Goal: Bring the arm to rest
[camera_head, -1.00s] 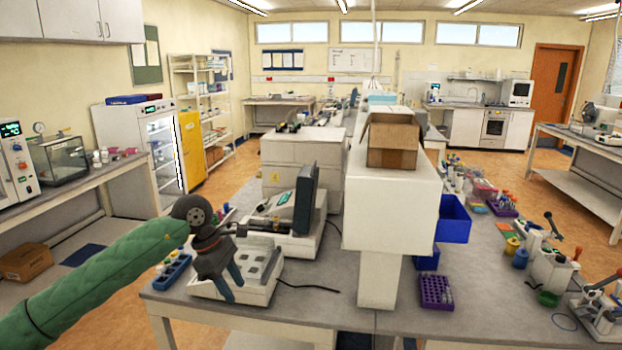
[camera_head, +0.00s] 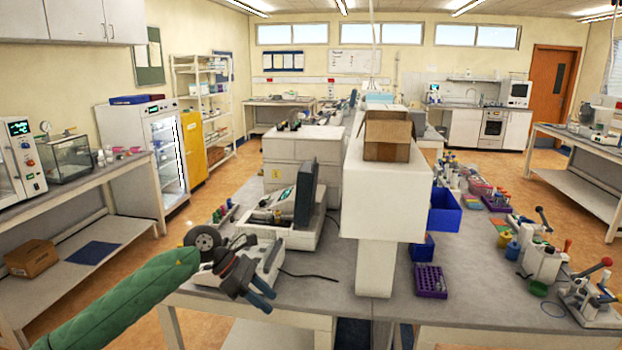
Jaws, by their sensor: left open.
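My left arm, in a green quilted sleeve, comes in from the lower left in the head view. My left gripper (camera_head: 266,297) is open, with dark fingers and blue tips, and nothing shows between them. It is at the front left edge of the bench (camera_head: 340,303), in front of a white device (camera_head: 268,263) that it partly hides. I cannot tell whether it touches the device. My right gripper does not show.
A balance-like device with a dark upright panel (camera_head: 306,193) stands behind the gripper. A white column (camera_head: 376,262) carries a cardboard box (camera_head: 387,138). A purple rack (camera_head: 430,280) and blue bins (camera_head: 444,212) lie right of it.

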